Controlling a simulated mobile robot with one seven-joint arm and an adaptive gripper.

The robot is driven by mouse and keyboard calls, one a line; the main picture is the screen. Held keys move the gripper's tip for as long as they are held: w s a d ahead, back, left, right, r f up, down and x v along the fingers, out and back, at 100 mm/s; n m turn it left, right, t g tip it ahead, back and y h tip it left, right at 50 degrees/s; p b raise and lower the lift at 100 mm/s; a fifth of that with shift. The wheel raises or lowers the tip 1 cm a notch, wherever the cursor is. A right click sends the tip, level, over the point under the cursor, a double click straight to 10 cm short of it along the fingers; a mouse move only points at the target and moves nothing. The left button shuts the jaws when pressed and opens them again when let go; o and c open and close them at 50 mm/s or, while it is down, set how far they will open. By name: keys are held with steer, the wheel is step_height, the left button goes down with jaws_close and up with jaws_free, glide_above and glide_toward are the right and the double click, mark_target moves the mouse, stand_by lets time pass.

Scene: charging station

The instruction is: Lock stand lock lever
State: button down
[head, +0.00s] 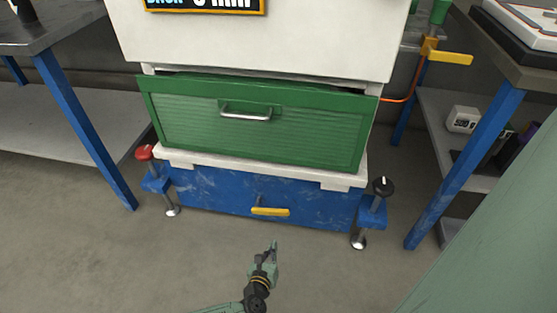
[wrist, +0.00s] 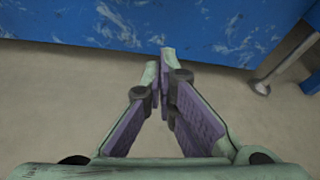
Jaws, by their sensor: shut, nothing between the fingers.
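A yellow lever (head: 270,211) sits on the front of the blue stand (head: 215,200), near its middle, and lies about level. A small metal piece shows just above it. My gripper (head: 272,246) is in front of the stand, a little below and apart from the lever in the head view. In the wrist view my gripper (wrist: 163,62) has its fingertips together, with nothing between them. The scratched blue front of the stand (wrist: 190,25) lies beyond the tips. The lever does not show in the wrist view.
A green drawer (head: 260,140) with a metal handle is above the stand and slightly out. A red knob (head: 144,153) and a black knob (head: 383,187) top the stand's side feet. Another yellow lever (head: 452,57) is at upper right. Workbenches flank both sides. The floor in front is clear.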

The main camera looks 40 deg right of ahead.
steer(key=b+x, duration=0.3)
steer(key=x, duration=0.7)
steer(key=shift+w+a+r+p, duration=0.1)
steer(key=shift+r+p, duration=0.4)
steer(key=shift+r, duration=0.5)
steer(key=shift+w+a+r+p, duration=0.15)
steer(key=shift+r+p, duration=0.35)
steer(key=shift+r, duration=0.5)
steer(key=shift+s+d, duration=0.1)
steer(key=shift+d, duration=0.05)
